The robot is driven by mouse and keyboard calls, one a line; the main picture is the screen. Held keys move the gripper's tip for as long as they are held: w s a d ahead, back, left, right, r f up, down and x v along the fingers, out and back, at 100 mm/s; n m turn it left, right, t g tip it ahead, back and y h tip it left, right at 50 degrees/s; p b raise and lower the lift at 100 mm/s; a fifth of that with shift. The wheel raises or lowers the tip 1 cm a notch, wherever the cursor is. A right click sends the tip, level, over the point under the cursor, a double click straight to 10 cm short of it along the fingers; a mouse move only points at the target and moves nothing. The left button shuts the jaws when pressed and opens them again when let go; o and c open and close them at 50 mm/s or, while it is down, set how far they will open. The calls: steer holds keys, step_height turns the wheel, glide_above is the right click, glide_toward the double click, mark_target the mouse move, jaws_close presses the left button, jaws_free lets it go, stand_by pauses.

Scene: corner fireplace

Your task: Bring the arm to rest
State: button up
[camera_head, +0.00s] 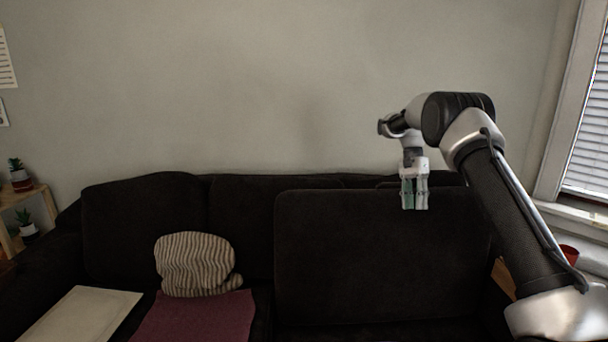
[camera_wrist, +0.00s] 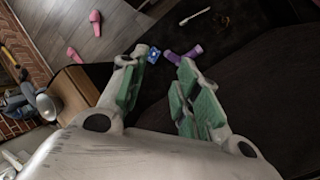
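My gripper (camera_head: 414,206) points down in front of the dark sofa (camera_head: 375,255), at the height of the upper part of its back. In the wrist view my gripper (camera_wrist: 164,65) has its two green-padded fingers apart, with nothing held between them. The arm comes in from the right side of the head view, rises and bends over at the elbow. How far the gripper is from the sofa back is hard to tell.
A striped cushion (camera_head: 196,264), a maroon cloth (camera_head: 200,316) and a pale board (camera_head: 80,314) lie on the sofa's left. A window (camera_head: 588,130) is at right. The wrist view shows pink slippers (camera_wrist: 95,22), a purple object (camera_wrist: 184,54) and a wooden box (camera_wrist: 73,92) below.

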steer(key=s+r+n+t, duration=0.3)
steer(key=s+r, duration=0.2)
steer(key=s, duration=0.9)
steer(key=s+r+n+t, duration=0.3)
steer(key=s+r+n, duration=0.1)
steer(key=s, duration=1.1)
steer(key=s+d+r+n+t, duration=0.1)
steer(key=s+r+n+t, duration=0.2)
steer(key=s, duration=1.2)
step_height(320, 180, up, 4)
steer(key=shift+f+n, duration=0.15)
steer(key=shift+n, duration=0.25)
steer(key=shift+s, duration=0.1)
